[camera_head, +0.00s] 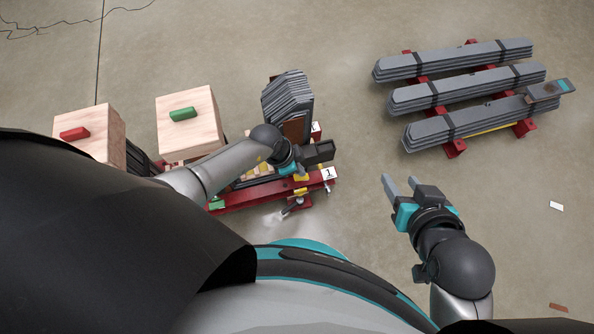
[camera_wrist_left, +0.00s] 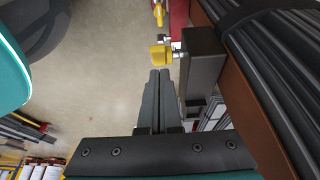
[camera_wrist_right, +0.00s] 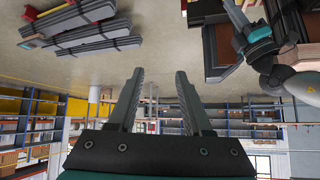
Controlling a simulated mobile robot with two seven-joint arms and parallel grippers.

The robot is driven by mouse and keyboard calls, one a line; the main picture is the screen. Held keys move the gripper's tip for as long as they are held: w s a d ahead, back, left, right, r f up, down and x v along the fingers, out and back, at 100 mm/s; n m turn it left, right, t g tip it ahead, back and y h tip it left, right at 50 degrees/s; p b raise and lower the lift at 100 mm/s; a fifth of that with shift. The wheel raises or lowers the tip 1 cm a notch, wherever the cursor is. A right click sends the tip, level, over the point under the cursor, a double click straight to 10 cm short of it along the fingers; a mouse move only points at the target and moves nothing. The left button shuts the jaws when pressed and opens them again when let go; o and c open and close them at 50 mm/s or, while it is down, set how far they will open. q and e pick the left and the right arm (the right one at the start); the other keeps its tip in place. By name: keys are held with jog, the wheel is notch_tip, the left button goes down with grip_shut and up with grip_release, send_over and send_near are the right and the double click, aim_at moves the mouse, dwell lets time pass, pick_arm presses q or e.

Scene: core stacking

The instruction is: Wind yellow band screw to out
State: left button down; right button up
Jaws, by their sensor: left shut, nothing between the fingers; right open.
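A yellow screw head (camera_wrist_left: 161,54) shows in the left wrist view, with a short silver shaft reaching to a dark grey block (camera_wrist_left: 202,62). A second yellow piece (camera_wrist_left: 158,12) is farther up that view. In the head view, yellow parts (camera_head: 301,178) sit at the right end of the red frame. My left gripper (camera_head: 330,151) is above that end of the frame. Its fingers (camera_wrist_left: 160,74) are shut and empty, their tips close to the screw head; I cannot tell whether they touch. My right gripper (camera_head: 402,182) is open and empty over bare floor to the right.
The red frame (camera_head: 252,197) bears a grey sheet stack (camera_head: 288,97) and a white label "1" (camera_head: 329,174). Two wooden boxes with a red handle (camera_head: 75,133) and a green handle (camera_head: 183,114) stand left. Strapped grey stacks (camera_head: 460,92) lie at the upper right. Floor between is clear.

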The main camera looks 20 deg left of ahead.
pick_arm(q)
jog(key=shift+s+a+f+b, duration=0.15)
jog(key=shift+a+f+b, duration=0.15)
jog(key=shift+f+b, duration=0.3)
pick_arm(e)
jog(key=shift+w+a+r+t+y, duration=0.1)
jog(key=shift+w+a+t+y, duration=0.2)
jog(key=shift+a+t, duration=0.3)
jog(key=shift+w+a+r+t+y, duration=0.1)
jog(key=shift+w+a+t+y, duration=0.2)
jog(key=shift+a+t, duration=0.3)
pick_arm(q)
jog(key=shift+f, duration=0.1)
jog(key=shift+s+p, duration=0.15)
jog(key=shift+p, duration=0.15)
jog(key=shift+a, duration=0.1)
jog(key=shift+h, duration=0.3)
pick_arm(e)
jog(key=shift+w+d+f+g+h, duration=0.15)
jog(key=shift+w+d+g+h, duration=0.15)
jog(key=shift+d+g, duration=0.4)
pick_arm(q)
jog(key=shift+t+p, duration=0.3)
pick_arm(e)
jog(key=shift+d, duration=0.15)
